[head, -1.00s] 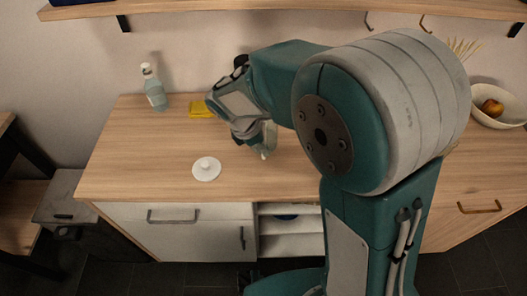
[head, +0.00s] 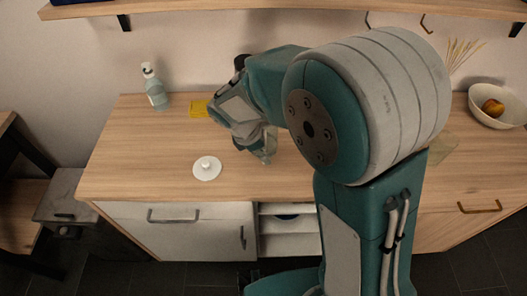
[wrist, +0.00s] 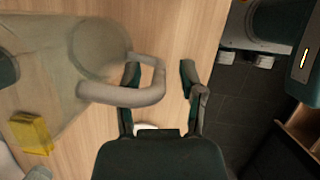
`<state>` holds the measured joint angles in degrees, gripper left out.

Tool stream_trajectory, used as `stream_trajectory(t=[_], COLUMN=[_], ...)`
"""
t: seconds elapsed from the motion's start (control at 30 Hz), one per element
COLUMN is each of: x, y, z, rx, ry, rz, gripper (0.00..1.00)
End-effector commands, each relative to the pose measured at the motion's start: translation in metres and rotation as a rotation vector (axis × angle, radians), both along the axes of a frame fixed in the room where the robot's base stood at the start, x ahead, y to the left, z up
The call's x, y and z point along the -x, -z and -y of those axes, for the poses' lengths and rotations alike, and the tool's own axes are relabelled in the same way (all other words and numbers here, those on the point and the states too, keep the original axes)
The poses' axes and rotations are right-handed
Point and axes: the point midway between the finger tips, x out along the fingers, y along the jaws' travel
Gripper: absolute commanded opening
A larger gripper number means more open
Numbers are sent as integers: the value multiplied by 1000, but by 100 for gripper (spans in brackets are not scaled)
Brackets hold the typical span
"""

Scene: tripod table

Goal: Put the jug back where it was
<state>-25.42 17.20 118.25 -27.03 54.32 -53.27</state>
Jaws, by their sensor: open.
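The jug (wrist: 90,48) is see-through and fills the upper left of the wrist view. Its pale looped handle (wrist: 125,96) points toward my gripper (wrist: 160,75). My gripper is open, with one finger by the inside of the loop and the other beyond its outer bar. The outer bar lies between the fingers, with a gap showing to the right finger. In the head view my gripper (head: 262,152) is low over the counter, and my arm hides most of the jug. A white round lid with a knob (head: 206,168) lies left of the gripper.
A bowl with fruit (head: 489,108) stands at the far right. The counter's left part is mostly clear. A shelf (head: 250,10) runs above.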

Motion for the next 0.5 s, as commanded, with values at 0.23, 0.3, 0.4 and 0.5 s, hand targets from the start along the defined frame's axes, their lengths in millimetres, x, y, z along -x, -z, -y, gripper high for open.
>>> stream_trajectory(t=[0.23,0.3,0.4,0.5], x=[2,3,4,5], y=[-39,-53,-72,-89], z=[-17,-23,-30,-37], rx=[-3,-4,-3,-3], ry=[-3,-2,-2,-3], rz=[6,5,5,4], gripper=[51,51,51,51])
